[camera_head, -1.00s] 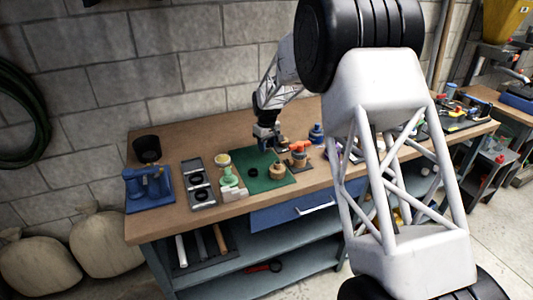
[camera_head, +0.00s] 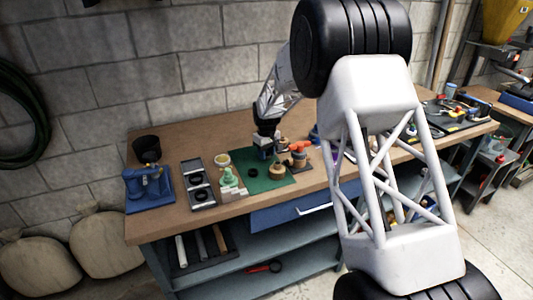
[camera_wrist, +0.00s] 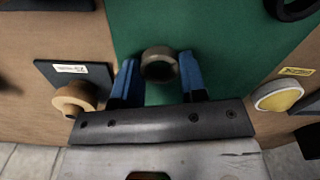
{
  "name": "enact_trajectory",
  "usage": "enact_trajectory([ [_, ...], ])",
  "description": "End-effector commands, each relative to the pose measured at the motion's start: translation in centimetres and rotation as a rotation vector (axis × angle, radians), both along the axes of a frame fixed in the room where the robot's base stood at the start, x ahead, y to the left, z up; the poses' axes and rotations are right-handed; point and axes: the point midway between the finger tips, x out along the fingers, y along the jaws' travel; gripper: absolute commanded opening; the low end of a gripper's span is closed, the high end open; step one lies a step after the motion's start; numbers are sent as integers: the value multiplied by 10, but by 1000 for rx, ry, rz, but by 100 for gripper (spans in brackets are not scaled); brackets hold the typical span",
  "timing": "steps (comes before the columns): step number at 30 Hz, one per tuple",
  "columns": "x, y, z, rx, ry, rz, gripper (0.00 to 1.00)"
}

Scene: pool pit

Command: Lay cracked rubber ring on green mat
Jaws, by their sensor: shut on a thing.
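My gripper (camera_wrist: 158,80) has its two blue fingers shut on a grey-brown ring (camera_wrist: 157,64). I cannot make out cracks on this ring. In the head view my gripper (camera_head: 265,150) is over the back edge of the green mat (camera_head: 283,183). The mat also shows under the held ring in the wrist view (camera_wrist: 215,30). I cannot tell whether the ring touches the mat. A separate black ring (camera_head: 253,172) lies on the mat and shows at the top right of the wrist view (camera_wrist: 291,7).
A pot with a yellow top (camera_wrist: 279,95) stands to one side of the mat. A wooden knob on a dark labelled plate (camera_wrist: 75,97) is on the other. A tray with dark rings (camera_head: 200,203) lies left.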

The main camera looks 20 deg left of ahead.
Motion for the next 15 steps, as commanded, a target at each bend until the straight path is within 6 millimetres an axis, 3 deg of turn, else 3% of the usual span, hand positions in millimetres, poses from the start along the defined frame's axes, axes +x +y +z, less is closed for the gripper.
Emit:
enact_trajectory([
  [6,0,0,-3,0,0,0,17],
  [7,0,0,-3,0,0,0,43],
  [9,0,0,-3,0,0,0,54],
  [11,0,0,-3,0,0,0,63],
  [15,0,0,-3,0,0,0,64],
])
